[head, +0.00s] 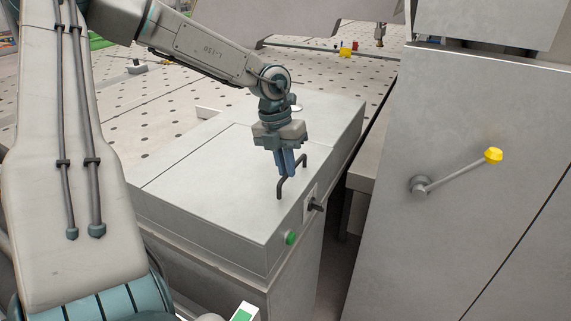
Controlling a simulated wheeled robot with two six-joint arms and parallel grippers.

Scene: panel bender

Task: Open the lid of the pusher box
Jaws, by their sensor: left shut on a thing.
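The pusher box (180,210) is a pale grey metal box in the middle of the head view. Its lid (215,190) lies flat and looks closed. A dark bar handle (280,188) stands on the lid near its right edge. My left gripper (288,172) points down over the lid, with its blue fingers shut on the handle. A black latch knob (315,206) and a green button (290,238) are on the box's right side face. My right gripper is not in view.
A grey cabinet (460,180) with a yellow-tipped lever (455,171) stands on the right, with a narrow gap between it and the box. A perforated table (150,100) extends behind the box. A grey panel (300,18) hangs over the back.

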